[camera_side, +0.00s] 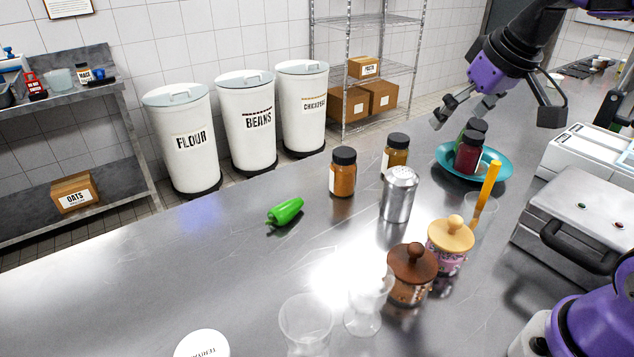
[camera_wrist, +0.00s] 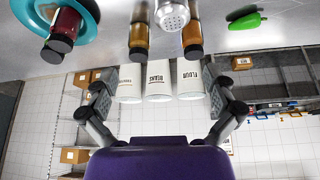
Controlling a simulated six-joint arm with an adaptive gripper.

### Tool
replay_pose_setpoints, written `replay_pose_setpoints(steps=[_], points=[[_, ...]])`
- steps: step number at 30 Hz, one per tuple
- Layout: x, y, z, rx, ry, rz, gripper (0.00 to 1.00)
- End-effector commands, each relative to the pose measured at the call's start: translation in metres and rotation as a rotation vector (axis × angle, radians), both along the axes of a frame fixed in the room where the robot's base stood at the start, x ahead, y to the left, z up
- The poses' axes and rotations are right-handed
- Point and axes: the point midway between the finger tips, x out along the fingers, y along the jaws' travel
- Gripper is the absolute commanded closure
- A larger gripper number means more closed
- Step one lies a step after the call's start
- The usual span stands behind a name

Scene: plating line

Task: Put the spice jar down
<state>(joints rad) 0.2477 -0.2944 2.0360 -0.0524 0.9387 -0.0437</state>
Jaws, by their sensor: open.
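Several spice jars with black lids are in view. A dark red jar (camera_side: 468,154) and a green jar (camera_side: 461,138) partly hidden behind it stand in a teal dish (camera_side: 502,176). An orange-brown jar (camera_side: 343,180) and a brown jar (camera_side: 392,160) stand upright on the steel counter. Which one the task means, I cannot tell. My gripper (camera_side: 468,107) is open and empty, raised above and behind the dish, apart from every jar. In the wrist view its fingers (camera_wrist: 154,84) are spread wide, with the red jar (camera_wrist: 66,24) at the upper left.
A metal shaker (camera_side: 399,197), a green pepper (camera_side: 285,212), two lidded pots (camera_side: 411,275) (camera_side: 450,246) and clear glasses (camera_side: 306,322) stand on the counter. A grey appliance (camera_side: 580,215) is at the right. The counter's left part is mostly clear. White bins (camera_side: 247,125) stand beyond its edge.

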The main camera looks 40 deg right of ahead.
Motion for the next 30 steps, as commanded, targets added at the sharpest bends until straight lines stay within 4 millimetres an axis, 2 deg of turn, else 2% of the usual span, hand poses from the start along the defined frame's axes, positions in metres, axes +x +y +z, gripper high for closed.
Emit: replay_pose_setpoints(steps=[1,3,6,8,9,13,24,27,30], points=[[-0.019,0.02,-0.004,-0.001,-0.013,0.041,0.02],[-0.042,0.038,-0.014,0.003,-0.02,0.082,0.02],[-0.066,0.054,-0.028,0.005,-0.028,0.125,0.02],[-0.075,0.059,-0.034,0.006,-0.031,0.142,0.02],[-0.079,0.062,-0.037,0.007,-0.033,0.151,0.07],[-0.084,0.064,-0.042,0.008,-0.031,0.159,0.07],[-0.084,0.064,-0.041,0.009,-0.031,0.158,0.07],[-0.083,0.064,-0.033,0.008,-0.033,0.158,0.07],[-0.083,0.064,-0.012,0.008,-0.037,0.157,0.07]])
